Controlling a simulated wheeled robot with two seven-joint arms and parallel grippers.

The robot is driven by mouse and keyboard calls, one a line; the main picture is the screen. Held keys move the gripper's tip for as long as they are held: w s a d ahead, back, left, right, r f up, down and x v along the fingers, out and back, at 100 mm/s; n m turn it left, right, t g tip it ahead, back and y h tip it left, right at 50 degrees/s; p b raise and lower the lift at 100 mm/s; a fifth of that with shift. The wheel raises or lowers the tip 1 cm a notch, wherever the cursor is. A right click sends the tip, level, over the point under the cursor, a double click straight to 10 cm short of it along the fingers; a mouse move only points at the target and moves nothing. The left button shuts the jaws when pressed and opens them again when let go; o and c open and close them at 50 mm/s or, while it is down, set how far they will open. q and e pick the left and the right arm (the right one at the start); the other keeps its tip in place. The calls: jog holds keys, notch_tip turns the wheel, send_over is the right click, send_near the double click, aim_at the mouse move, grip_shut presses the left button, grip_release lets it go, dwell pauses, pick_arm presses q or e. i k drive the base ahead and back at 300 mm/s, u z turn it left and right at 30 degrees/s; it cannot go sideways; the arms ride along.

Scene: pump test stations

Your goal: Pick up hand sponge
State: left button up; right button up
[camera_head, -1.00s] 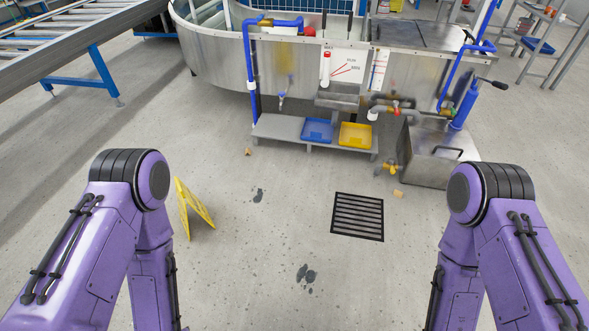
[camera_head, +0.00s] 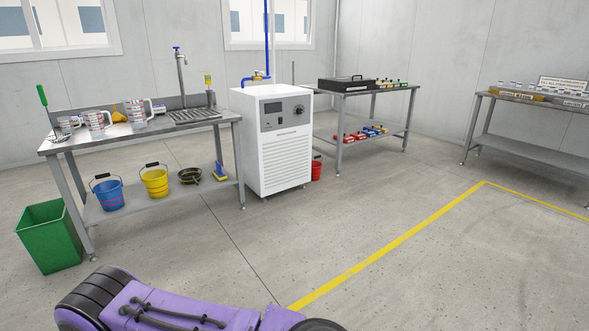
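I cannot clearly make out a hand sponge. A small blue-and-yellow item (camera_head: 220,171) stands at the right end of the lower shelf of the left workbench (camera_head: 138,195); it is too small to tell what it is. A small yellow item (camera_head: 208,79) shows above the right back corner of the bench top and is also unclear. Part of my purple arm crosses the bottom edge. Neither gripper is in view.
Measuring jugs (camera_head: 137,112) stand on the bench top. Blue (camera_head: 108,194) and yellow (camera_head: 154,182) buckets and a dark pan (camera_head: 189,175) sit below. A green bin (camera_head: 48,237) stands left. A white cabinet (camera_head: 274,150) stands right of the bench. The floor right of centre is clear.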

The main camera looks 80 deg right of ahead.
aim_at(218, 174)
jog(key=z, duration=2.05)
